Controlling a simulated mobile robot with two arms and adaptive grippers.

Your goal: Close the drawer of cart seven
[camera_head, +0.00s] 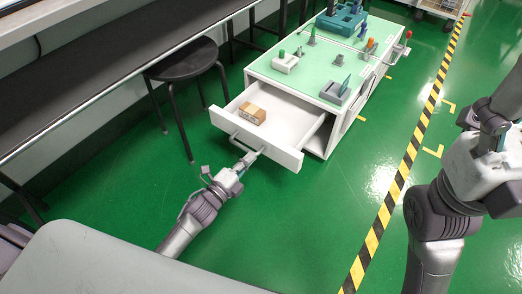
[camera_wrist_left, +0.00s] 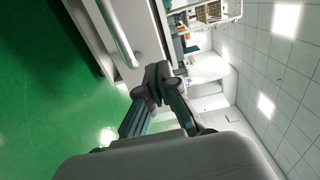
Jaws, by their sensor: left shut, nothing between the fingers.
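The white cart (camera_head: 335,118) has a pale green top, and its drawer (camera_head: 290,112) is pulled far out toward me. A small brown box (camera_head: 252,113) lies in the drawer. The drawer front (camera_head: 285,156) carries a bar handle (camera_head: 238,144), which also shows in the left wrist view (camera_wrist_left: 118,35). My left gripper (camera_head: 258,152) is shut and empty, its tips at the drawer front, right of the handle's middle. In the left wrist view the closed fingers (camera_wrist_left: 158,78) are close to the front; I cannot tell whether they touch. My right arm is at the right; its gripper is not visible.
A black stool (camera_head: 183,62) stands left of the drawer, beside a long dark bench (camera_head: 95,70). Small testers and fixtures (camera_head: 336,90) stand on the cart top. Yellow-black floor tape (camera_head: 408,155) runs along the right. The green floor between is clear.

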